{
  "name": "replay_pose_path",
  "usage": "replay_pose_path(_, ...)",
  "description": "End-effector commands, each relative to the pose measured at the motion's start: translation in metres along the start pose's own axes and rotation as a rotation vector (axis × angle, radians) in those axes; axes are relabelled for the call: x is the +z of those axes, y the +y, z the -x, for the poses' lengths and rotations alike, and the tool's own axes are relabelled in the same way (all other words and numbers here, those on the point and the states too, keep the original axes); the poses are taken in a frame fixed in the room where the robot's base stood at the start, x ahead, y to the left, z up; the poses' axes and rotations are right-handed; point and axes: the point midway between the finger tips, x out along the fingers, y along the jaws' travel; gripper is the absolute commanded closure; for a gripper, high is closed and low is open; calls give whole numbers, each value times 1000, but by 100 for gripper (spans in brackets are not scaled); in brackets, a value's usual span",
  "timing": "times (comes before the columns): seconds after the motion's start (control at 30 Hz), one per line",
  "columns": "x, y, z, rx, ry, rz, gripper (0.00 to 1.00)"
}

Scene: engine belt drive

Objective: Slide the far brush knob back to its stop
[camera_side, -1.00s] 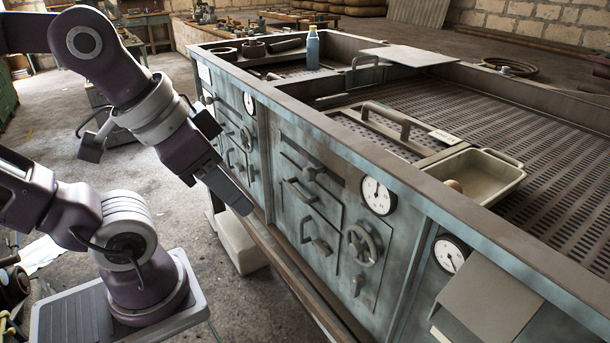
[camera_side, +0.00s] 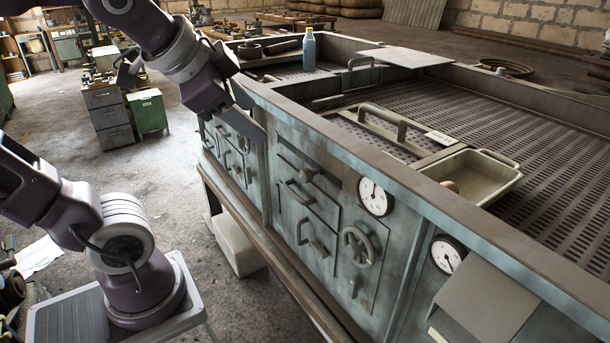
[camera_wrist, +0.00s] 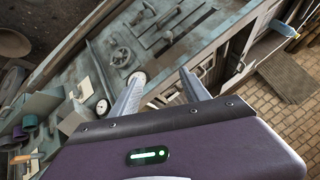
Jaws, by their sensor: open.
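The front of the blue-grey metal cabinet (camera_side: 285,130) carries slots, knobs, handles and dials. A knob in a dark slot (camera_side: 309,172) shows on the nearer panel. The farther panel (camera_side: 222,150) has similar small handles, but its upper part is partly hidden behind my gripper, and I cannot tell which fitting there is the far brush knob. My gripper (camera_side: 243,115) is near the cabinet's upper front edge, apparently holding nothing. In the wrist view, my gripper's two fingers (camera_wrist: 160,77) stand apart with nothing between them, and the cabinet front (camera_wrist: 90,60) lies beyond, tilted.
A handwheel (camera_side: 359,244) and a white dial (camera_side: 375,197) stick out on the nearer panel. A blue bottle (camera_side: 310,50) stands on the cabinet top, and a tray (camera_side: 480,175) sits at the right.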

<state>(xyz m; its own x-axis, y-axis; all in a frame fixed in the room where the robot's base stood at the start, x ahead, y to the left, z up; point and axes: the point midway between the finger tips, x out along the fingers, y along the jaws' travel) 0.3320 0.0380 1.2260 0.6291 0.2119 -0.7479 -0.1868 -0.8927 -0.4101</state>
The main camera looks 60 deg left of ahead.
Motion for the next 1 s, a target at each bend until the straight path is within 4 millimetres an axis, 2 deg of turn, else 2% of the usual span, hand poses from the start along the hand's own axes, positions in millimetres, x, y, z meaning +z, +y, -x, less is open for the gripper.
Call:
replay_pose_path(0.03, -6, -24, -12, -66, 18, -115, 46)
replay_pose_path(0.1, -16, -60, -28, -174, 41, -327, 46)
replay_pose_path(0.2, -29, -106, -47, -323, 47, -681, 46)
replay_pose_path(0.3, -40, -139, -62, -451, 33, -1071, 46)
replay_pose_path(0.4, -48, -155, -77, -543, 16, -1465, 46)
replay_pose_path(0.57, -50, -150, -99, -629, 31, -2048, 46)
replay_pose_path(0.73, -33, -119, -115, -680, 141, -2582, 46)
replay_pose_path(1.0, 10, -85, -174, -669, 150, -2587, 46)
